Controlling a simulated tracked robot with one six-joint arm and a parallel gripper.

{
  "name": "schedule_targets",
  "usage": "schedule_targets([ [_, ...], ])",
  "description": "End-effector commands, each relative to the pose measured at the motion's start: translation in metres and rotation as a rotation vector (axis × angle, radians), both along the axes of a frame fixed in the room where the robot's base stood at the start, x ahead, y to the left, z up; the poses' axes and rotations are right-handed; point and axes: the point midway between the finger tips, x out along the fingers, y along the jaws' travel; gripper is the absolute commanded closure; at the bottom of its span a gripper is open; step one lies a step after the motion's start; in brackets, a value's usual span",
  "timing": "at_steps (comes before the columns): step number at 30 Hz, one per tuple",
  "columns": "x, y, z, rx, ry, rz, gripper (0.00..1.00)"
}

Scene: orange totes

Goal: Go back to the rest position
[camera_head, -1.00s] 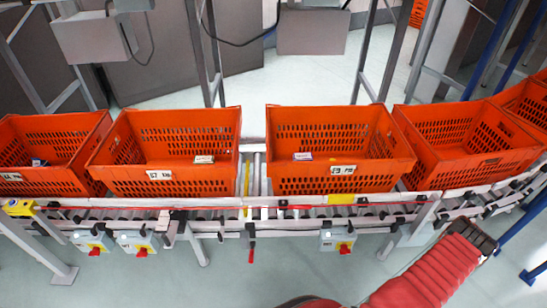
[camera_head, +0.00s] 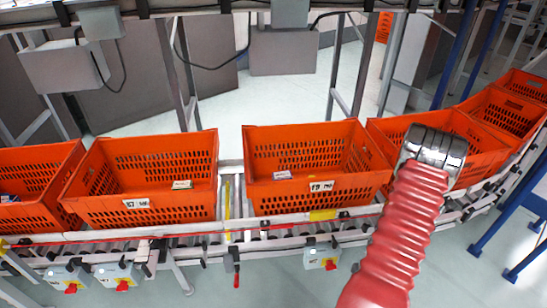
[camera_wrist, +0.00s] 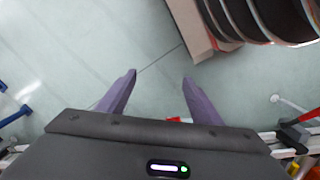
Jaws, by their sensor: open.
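My gripper (camera_wrist: 160,78) shows in the wrist view with its two purple fingers spread apart. Nothing is between them, only bare floor beyond. In the head view my red-sleeved arm rises at the right, in front of the totes; its fingers are not visible there.
Orange totes stand on a roller conveyor (camera_head: 227,205): one with a small box (camera_head: 182,184), one (camera_head: 317,200) with another small box (camera_head: 282,175), and more at both sides. My arm hides part of the right tote (camera_head: 385,128). A blue stand (camera_head: 510,230) is at right. Floor in front is clear.

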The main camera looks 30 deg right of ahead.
Motion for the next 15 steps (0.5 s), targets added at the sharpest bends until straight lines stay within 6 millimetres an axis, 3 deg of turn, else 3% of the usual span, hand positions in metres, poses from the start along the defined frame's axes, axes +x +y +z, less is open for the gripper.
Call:
schedule_targets([
  [3, 0.014, 0.002, 0.034, -0.007, 0.022, 0.005, 0.41],
  [15, 0.055, 0.032, 0.135, -0.018, 0.07, 0.019, 0.41],
])
